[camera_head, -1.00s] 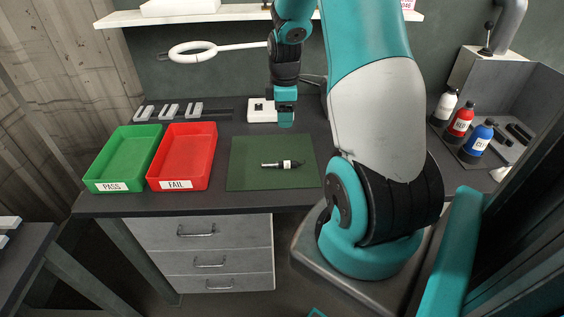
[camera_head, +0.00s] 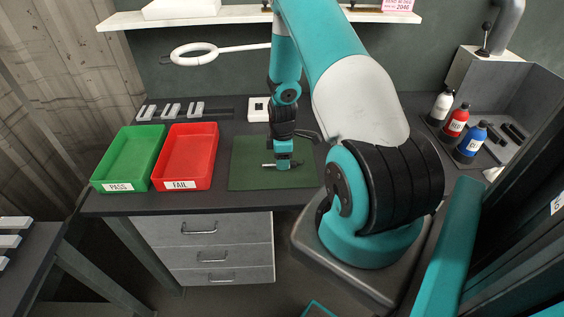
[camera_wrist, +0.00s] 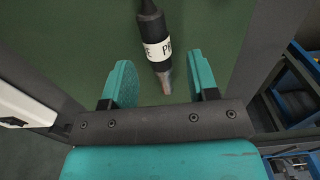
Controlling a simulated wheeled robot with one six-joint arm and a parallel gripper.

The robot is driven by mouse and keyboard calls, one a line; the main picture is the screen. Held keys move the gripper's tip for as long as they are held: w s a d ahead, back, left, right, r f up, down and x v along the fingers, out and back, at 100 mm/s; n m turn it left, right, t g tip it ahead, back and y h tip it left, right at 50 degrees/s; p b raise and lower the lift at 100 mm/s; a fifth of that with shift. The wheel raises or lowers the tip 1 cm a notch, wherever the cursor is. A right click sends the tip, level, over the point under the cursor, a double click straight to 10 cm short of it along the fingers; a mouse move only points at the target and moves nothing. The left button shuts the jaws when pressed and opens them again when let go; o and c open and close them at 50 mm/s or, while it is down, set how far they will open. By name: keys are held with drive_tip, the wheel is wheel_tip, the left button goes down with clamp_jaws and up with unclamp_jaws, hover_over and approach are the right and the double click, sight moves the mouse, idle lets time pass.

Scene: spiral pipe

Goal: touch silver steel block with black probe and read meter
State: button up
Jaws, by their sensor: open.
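The black probe (camera_wrist: 152,32) lies on the green mat (camera_head: 245,178), with a white printed label and a metal tip. In the wrist view its tip end reaches between my open fingers, and its far end runs out of the top of the picture. My gripper (camera_wrist: 158,88) is open and points down over the probe. In the head view my gripper (camera_head: 284,168) hides most of the probe; only its tip (camera_head: 267,165) shows at the left. The meter appears to be the white box (camera_head: 258,109) behind the mat. I cannot pick out a silver steel block for certain.
A green PASS tray (camera_head: 128,187) and a red FAIL tray (camera_head: 181,185) stand left of the mat. Several grey metal pieces (camera_head: 171,110) lie behind them. A ring lamp (camera_head: 193,54) hangs above. White, red and blue bottles (camera_head: 473,139) stand at the right.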

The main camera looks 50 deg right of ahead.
drive_tip(key=shift+f, duration=1.1)
clamp_jaws()
drive_tip(key=shift+r, duration=0.15)
